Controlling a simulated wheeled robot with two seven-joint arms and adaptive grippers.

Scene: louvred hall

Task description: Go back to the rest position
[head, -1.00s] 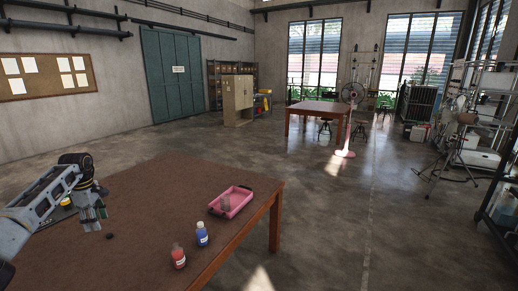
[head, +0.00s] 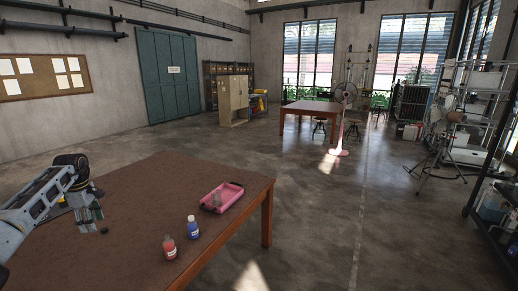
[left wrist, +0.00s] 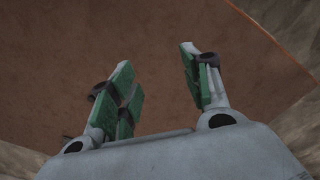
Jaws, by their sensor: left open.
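My left gripper (head: 90,222) is over the left part of the brown table (head: 140,235) in the head view. In the left wrist view its green-padded fingers (left wrist: 160,85) are spread apart with nothing between them, above the brown tabletop (left wrist: 150,30). My right gripper is not in either view.
On the table stand a red-bodied bottle (head: 169,247), a blue bottle (head: 193,228) and a pink tray (head: 232,190) with a bottle-like item in it. A small dark round thing (head: 104,231) lies near the gripper. Open floor (head: 310,230) is to the right of the table.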

